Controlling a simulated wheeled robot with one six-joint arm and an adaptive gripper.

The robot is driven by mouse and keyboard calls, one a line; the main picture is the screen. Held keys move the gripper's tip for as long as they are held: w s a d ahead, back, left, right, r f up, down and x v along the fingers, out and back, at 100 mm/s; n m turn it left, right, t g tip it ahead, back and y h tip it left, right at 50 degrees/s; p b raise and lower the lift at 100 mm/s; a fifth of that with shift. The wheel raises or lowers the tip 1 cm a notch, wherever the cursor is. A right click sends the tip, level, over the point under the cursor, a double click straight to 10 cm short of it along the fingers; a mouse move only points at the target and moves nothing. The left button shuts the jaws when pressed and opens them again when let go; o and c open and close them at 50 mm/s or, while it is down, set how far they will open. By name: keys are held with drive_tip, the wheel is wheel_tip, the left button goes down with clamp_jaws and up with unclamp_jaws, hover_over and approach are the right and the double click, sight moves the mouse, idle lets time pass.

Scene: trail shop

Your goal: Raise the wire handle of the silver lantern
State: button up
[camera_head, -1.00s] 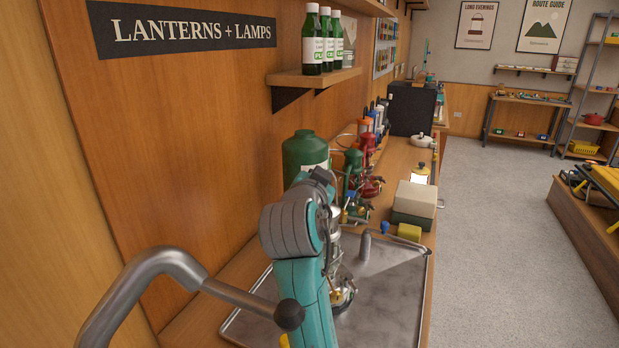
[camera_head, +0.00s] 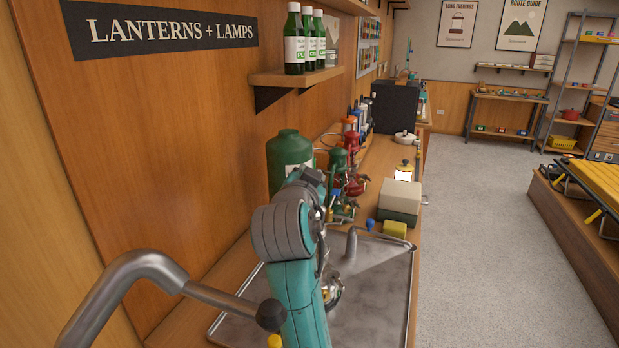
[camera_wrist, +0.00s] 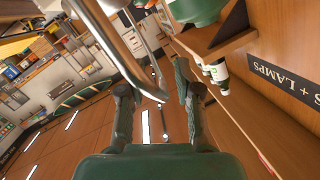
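The silver lantern (camera_head: 333,291) stands on the metal tray (camera_head: 372,300) in the head view. My arm covers most of it, and only a shiny part of its right side shows. In the wrist view, curved silver metal (camera_wrist: 112,48) enters from the top and runs down between my fingers; it looks like part of the lantern, perhaps its wire handle. My gripper (camera_wrist: 155,88) has its two dark fingers apart, one on each side of this metal's lower end. I cannot tell whether either finger touches it. My gripper is hidden in the head view.
A green tank (camera_head: 289,157) and several coloured lanterns (camera_head: 340,175) stand behind the tray along the wall. A shelf with bottles (camera_head: 305,75) is above. The tray's right part is clear.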

drive_tip(key=s+a+r, duration=0.1)
drive_tip(key=s, duration=1)
drive_tip(key=shift+s+a+r, duration=0.3)
drive_tip(key=shift+s+r, duration=0.05)
drive_tip(key=shift+s, duration=0.05)
